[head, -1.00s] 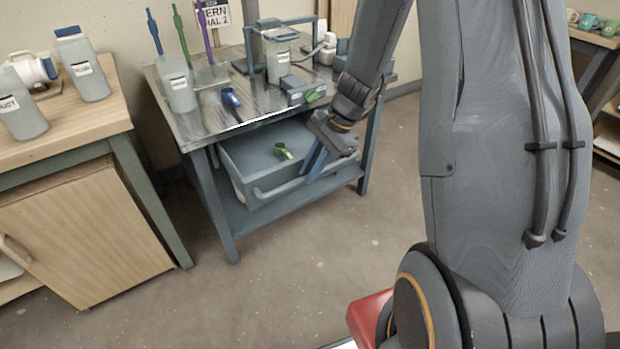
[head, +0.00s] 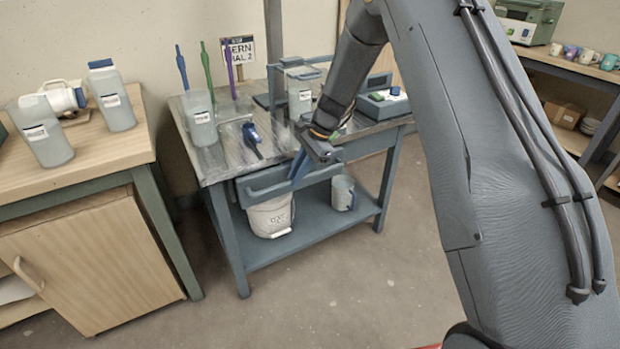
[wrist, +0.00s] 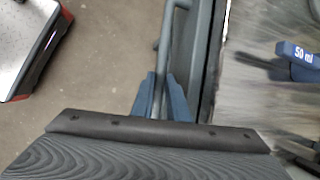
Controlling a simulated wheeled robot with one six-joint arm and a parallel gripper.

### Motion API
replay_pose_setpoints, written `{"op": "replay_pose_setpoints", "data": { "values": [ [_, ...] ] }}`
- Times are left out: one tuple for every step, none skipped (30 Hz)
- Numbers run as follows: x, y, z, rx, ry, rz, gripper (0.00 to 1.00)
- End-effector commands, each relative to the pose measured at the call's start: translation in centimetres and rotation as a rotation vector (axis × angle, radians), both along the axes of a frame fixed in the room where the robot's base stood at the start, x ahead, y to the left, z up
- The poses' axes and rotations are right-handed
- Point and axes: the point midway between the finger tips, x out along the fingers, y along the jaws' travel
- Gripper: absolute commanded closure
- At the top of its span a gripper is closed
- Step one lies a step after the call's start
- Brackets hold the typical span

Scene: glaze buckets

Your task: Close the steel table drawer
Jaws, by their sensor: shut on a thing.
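The steel table (head: 225,165) stands in the middle of the head view, with its grey-blue drawer (head: 252,199) under the top. The drawer front is close to the table's front edge, and its inside is hidden. My gripper (head: 298,170) is at the drawer front. In the wrist view my gripper (wrist: 160,97) has its two blue fingers shut on the drawer's handle bar (wrist: 164,45), one on each side. The drawer front (wrist: 184,50) runs close beside the table edge there.
On the table top are a jug (head: 201,122), a blue-handled tool (head: 252,138), a lidded container (head: 300,95) and a grey device (head: 384,104). A white bucket (head: 270,216) and a mug (head: 343,192) stand on the lower shelf. The floor in front is clear.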

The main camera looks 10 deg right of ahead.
Motion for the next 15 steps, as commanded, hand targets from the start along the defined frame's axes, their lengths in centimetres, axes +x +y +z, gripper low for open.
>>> {"op": "replay_pose_setpoints", "data": {
  "values": [
    [0.11,0.12,-0.01,-0.002,-0.002,0.002,1.0],
    [0.12,0.16,-0.01,-0.002,-0.002,0.003,1.0],
    [0.13,0.19,-0.01,-0.002,-0.002,0.003,1.0],
    [0.13,0.2,0.01,-0.002,-0.002,0.004,1.0],
    [0.12,0.19,0.0,-0.001,-0.001,0.004,1.0],
    [0.11,0.19,0.0,-0.001,-0.001,0.004,1.0],
    [0.11,0.18,0.01,-0.001,-0.001,0.004,1.0],
    [0.1,0.17,0.01,-0.001,-0.001,0.004,1.0],
    [0.1,0.16,0.0,-0.001,-0.001,0.004,1.0],
    [0.1,0.16,0.01,-0.001,-0.002,0.003,1.0],
    [0.09,0.14,0.0,-0.001,-0.002,0.003,0.84],
    [0.09,0.14,0.0,-0.001,-0.002,0.003,0.78],
    [0.09,0.13,0.0,-0.001,-0.002,0.003,0.73],
    [0.09,0.13,0.01,-0.001,-0.002,0.003,0.68],
    [0.08,0.12,0.0,-0.001,-0.001,0.003,0.68]
  ]
}}
